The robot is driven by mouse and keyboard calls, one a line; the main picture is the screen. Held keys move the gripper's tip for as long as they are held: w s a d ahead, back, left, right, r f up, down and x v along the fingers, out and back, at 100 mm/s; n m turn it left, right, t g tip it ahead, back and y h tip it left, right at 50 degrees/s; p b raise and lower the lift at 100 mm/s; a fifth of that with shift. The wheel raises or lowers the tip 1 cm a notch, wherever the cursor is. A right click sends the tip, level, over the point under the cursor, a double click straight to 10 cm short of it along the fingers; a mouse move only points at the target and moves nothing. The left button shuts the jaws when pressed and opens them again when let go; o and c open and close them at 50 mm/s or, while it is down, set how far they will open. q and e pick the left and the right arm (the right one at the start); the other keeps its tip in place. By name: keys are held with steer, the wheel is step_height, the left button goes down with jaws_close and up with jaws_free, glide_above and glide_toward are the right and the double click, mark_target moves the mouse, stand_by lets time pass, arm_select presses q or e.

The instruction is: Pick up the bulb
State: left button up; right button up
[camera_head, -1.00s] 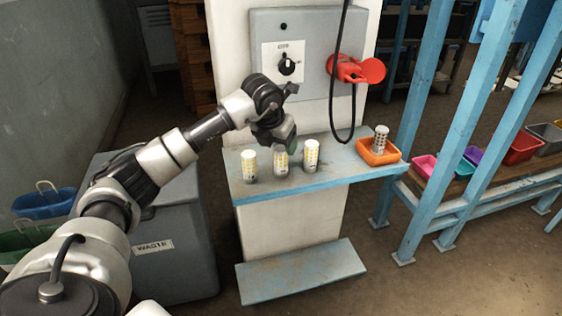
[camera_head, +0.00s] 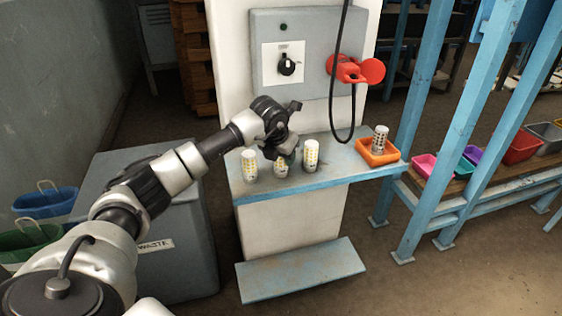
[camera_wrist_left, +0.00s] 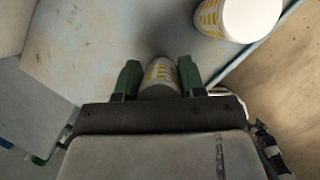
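Three white bulbs with yellow patterned sides stand on a blue-edged shelf: a left bulb (camera_head: 249,165), a middle bulb (camera_head: 281,169) and a right bulb (camera_head: 311,155). My left gripper (camera_head: 287,157) is low at the middle bulb and hides its upper part. In the left wrist view, the green fingers of my left gripper (camera_wrist_left: 160,78) stand apart on either side of a bulb (camera_wrist_left: 161,71); firm contact is not visible. Another bulb (camera_wrist_left: 238,17) stands beyond, at the upper right. My right gripper is not in view.
An orange tray (camera_head: 365,155) holding a grey dotted bulb (camera_head: 380,139) sits at the shelf's right end. A black cable (camera_head: 333,95) hangs behind the shelf, by a grey switch panel (camera_head: 305,75). A grey waste bin (camera_head: 185,262) stands left; a blue frame (camera_head: 437,135) stands right.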

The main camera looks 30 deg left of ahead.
arm_select(q)
steer(key=c, duration=0.4)
steer(key=shift+o, duration=0.2)
steer(key=shift+r, duration=0.15)
